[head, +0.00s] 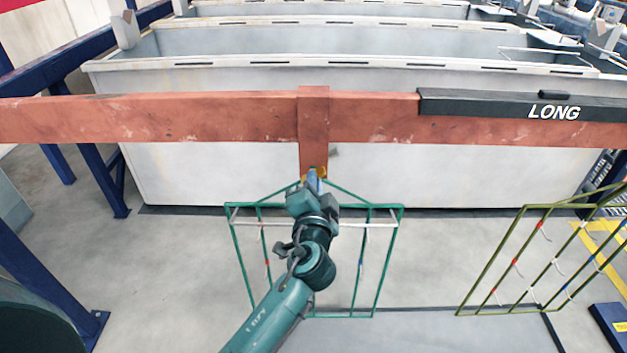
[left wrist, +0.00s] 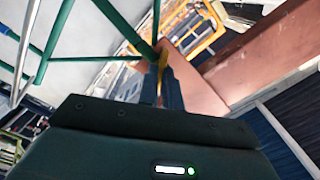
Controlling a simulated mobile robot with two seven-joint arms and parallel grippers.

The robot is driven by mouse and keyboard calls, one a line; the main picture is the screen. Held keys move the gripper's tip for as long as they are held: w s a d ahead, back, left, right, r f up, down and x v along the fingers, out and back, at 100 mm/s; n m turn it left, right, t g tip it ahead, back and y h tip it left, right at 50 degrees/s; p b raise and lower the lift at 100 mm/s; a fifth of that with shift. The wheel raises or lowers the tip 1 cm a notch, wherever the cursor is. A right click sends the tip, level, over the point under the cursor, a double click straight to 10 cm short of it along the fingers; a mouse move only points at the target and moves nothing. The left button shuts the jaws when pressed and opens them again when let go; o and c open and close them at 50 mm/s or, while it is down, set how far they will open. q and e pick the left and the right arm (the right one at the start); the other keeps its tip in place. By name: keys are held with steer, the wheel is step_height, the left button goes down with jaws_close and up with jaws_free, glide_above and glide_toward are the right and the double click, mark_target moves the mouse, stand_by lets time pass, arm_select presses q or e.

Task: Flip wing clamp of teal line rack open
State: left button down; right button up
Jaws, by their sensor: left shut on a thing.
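The teal line rack (head: 388,260) hangs upright below the red-brown beam (head: 200,118), in front of the tank. Its teal bars also show in the left wrist view (left wrist: 57,45). My left gripper (head: 316,178) reaches up in front of the rack. My right gripper is not in view.
An olive rack (head: 520,250) stands at the right. A black bar marked LONG (head: 480,103) lies along the beam's right part. Grey tanks (head: 240,180) fill the back, and blue posts (head: 100,180) stand at the left. Floor shows left of the teal rack.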

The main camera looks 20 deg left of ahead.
arm_select(q)
steer(key=m+p, duration=0.2)
steer(key=m, duration=0.4)
steer(key=shift+m, duration=0.3)
stand_by(0.4)
steer(key=c, duration=1.6)
jaws_free()
steer(key=shift+f, duration=0.1)
